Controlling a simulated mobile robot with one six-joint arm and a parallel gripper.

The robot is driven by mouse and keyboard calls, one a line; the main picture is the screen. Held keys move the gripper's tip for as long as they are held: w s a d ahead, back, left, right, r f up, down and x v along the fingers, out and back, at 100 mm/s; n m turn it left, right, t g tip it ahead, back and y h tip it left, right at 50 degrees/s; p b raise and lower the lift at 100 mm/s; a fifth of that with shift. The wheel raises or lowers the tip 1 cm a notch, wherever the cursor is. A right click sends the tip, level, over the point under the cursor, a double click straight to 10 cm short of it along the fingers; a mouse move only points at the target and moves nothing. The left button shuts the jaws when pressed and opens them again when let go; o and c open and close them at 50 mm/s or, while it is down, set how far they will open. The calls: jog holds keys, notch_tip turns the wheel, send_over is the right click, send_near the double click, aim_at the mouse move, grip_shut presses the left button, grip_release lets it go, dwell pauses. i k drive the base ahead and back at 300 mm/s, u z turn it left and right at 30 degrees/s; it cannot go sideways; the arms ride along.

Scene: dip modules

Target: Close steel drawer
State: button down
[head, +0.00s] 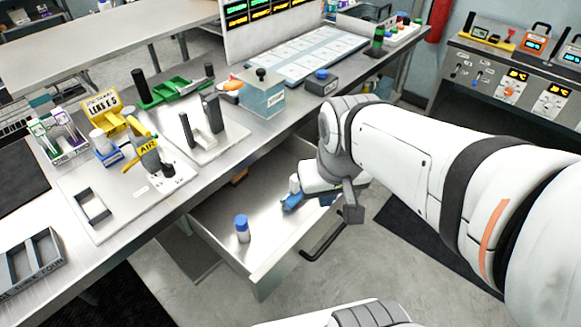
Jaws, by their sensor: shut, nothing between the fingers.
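The steel drawer (225,215) is pulled out from under the bench, with its open inside facing up. A dark bar handle (325,243) is on its front face. A white bottle with a blue cap (242,229) stands in the drawer, and a blue object (292,202) lies near its right side. My gripper (352,212) is at the drawer's right end, just above and beyond the front edge near the handle. It is shut and empty. I cannot tell whether it touches the drawer, and my arm hides the drawer's right part.
A control console (515,85) stands at the upper right. The floor in front of the drawer is open, with a dark mat (420,240).

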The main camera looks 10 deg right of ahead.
aim_at(281, 238)
jog(key=z, duration=0.5)
jog(key=k, duration=1.75)
jog(key=u, duration=0.9)
jog(key=i, duration=1)
jog(key=u, duration=0.05)
